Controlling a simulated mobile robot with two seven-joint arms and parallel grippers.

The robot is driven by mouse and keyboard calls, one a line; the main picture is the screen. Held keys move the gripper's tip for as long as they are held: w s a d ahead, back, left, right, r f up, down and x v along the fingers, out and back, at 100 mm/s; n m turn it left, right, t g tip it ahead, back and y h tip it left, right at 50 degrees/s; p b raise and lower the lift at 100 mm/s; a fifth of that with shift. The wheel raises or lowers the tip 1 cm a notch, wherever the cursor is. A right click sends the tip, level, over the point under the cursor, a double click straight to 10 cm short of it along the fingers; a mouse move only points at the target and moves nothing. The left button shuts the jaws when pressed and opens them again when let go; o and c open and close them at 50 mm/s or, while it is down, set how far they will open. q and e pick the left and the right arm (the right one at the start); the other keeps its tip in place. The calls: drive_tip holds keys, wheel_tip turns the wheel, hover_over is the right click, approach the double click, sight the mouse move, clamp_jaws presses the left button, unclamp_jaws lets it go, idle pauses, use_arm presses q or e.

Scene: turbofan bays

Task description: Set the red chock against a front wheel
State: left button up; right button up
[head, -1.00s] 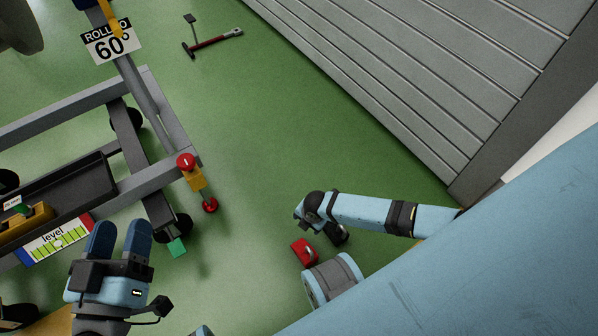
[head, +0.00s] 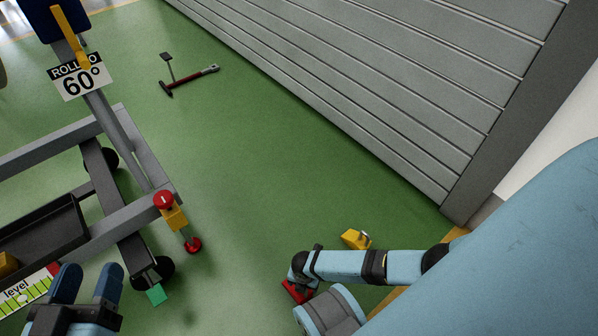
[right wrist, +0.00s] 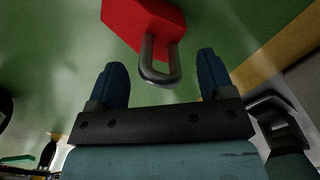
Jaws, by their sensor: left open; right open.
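The red chock (head: 296,292) lies on the green floor at the bottom centre of the head view, partly hidden by my right arm. In the right wrist view the red chock (right wrist: 143,25) has a grey loop handle that reaches between the fingers of my right gripper (right wrist: 161,62). That gripper is open, with room on both sides of the handle. My left gripper (head: 86,284) is open and empty at lower left, in front of the grey cart (head: 115,222). One cart wheel (head: 163,270) has a green block (head: 156,294) beside it; another wheel (head: 106,158) is farther up.
A yellow chock (head: 356,239) is on the floor just beyond my right arm. A red-footed stabiliser (head: 193,245) stands at the cart's corner. A red-handled tool (head: 190,82) lies near the grey slatted wall (head: 380,90).

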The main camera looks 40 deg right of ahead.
wheel_tip(320, 180, down, 3)
drive_tip(key=shift+r+b, duration=0.1)
drive_tip(key=shift+b, duration=0.5)
use_arm(q)
drive_tip(key=shift+w+a+r+m+t, duration=0.1)
drive_tip(key=shift+w+a+m+t, duration=0.25)
drive_tip(key=shift+w+m, duration=0.3)
use_arm(e)
drive_tip(key=shift+w, duration=0.1)
clamp_jaws()
use_arm(q)
drive_tip(key=shift+s, duration=0.1)
